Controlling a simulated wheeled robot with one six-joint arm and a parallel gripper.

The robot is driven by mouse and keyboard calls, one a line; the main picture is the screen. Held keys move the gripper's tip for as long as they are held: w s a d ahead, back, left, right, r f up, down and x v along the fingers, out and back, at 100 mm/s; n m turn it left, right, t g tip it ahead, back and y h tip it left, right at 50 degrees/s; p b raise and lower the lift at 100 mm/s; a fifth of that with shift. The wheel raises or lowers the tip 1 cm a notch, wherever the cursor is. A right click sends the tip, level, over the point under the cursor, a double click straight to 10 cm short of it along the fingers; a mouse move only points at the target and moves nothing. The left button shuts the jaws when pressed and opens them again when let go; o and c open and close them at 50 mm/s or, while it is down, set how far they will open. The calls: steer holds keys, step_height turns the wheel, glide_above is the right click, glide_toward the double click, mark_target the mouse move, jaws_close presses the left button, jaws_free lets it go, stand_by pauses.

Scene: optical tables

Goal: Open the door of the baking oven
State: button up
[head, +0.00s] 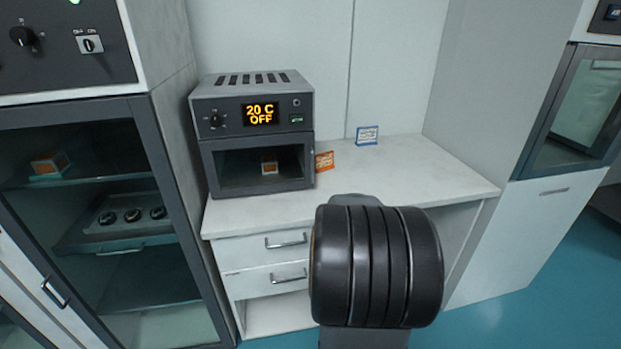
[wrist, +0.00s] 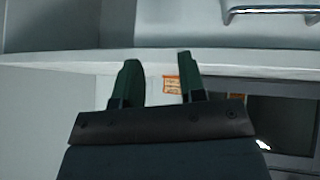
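The baking oven (head: 252,98) is a small dark grey box on the white counter, with a display reading "20 C OFF". Its door (head: 260,188), with a dark glass window, looks shut. Part of the oven also shows at the lower right of the wrist view (wrist: 235,87). My gripper (wrist: 158,60) is open, with its two fingers apart and nothing between them. It points towards the counter, to one side of the oven and not touching it. The head view hides the gripper behind my black arm link.
An orange label (head: 324,160) stands beside the oven and a blue one (head: 367,136) farther back on the counter (head: 420,172). Drawers with handles (head: 286,240) lie below. A tall glass-fronted cabinet (head: 155,190) stands at left. The counter's right part is clear.

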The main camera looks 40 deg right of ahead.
steer(key=w+d+t+h, duration=0.2)
steer(key=d+t, duration=0.2)
steer(key=d, duration=0.3)
steer(key=n+t+y, duration=0.2)
steer(key=n+t, duration=0.1)
steer(key=t, duration=0.5)
glide_toward(313, 168)
steer(key=x, duration=1)
steer(key=shift+w+d, duration=0.1)
steer(key=shift+w, duration=0.25)
jaws_close()
